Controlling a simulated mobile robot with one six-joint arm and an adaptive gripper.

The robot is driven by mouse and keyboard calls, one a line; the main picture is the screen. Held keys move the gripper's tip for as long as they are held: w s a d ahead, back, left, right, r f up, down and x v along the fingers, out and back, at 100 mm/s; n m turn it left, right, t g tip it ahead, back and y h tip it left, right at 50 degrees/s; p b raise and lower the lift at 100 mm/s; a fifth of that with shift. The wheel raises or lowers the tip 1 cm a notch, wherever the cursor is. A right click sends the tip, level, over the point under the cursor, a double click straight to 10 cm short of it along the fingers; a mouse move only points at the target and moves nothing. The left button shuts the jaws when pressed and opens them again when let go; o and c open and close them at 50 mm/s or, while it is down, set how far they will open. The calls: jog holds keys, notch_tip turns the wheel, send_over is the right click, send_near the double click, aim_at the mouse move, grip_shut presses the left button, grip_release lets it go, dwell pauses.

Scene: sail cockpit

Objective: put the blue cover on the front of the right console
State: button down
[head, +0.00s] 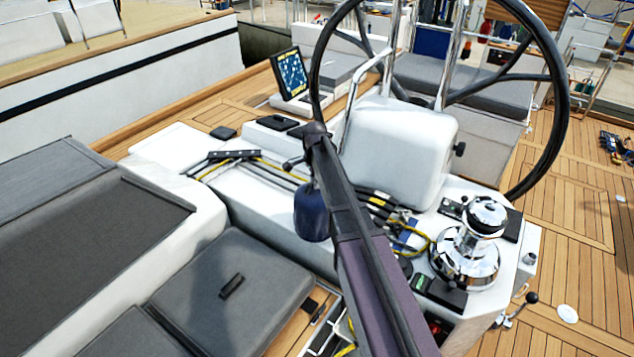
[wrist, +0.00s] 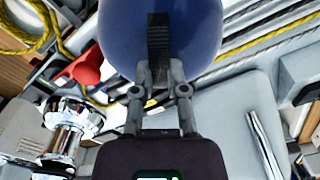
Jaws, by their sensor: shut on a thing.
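The blue cover (head: 312,214) is a dark blue rounded cap. It hangs at the end of my arm, above the white console (head: 510,262) and left of the chrome winch. In the wrist view the cover (wrist: 200,38) fills the top centre, with a black strap on it. My gripper (wrist: 160,68) is shut on this strap. In the head view the fingertips are mostly hidden by my arm. The chrome winch (head: 467,248) stands bare on the console's near right end. It also shows at the lower left of the wrist view (wrist: 68,128).
A large black steering wheel (head: 562,95) and a white pedestal (head: 400,150) stand behind the console. Ropes and black clutches (head: 385,205) lie across its top. A screen (head: 289,74) stands further back. Grey cushioned seats (head: 232,290) are at the left. Open teak deck (head: 575,180) lies right.

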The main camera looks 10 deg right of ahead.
dwell(0.3)
jog(key=c, duration=0.6)
grip_release()
jog(key=o, duration=0.5)
jog(key=shift+r, duration=0.1)
jog(key=shift+r+p, duration=4.4)
jog(key=shift+p, duration=0.1)
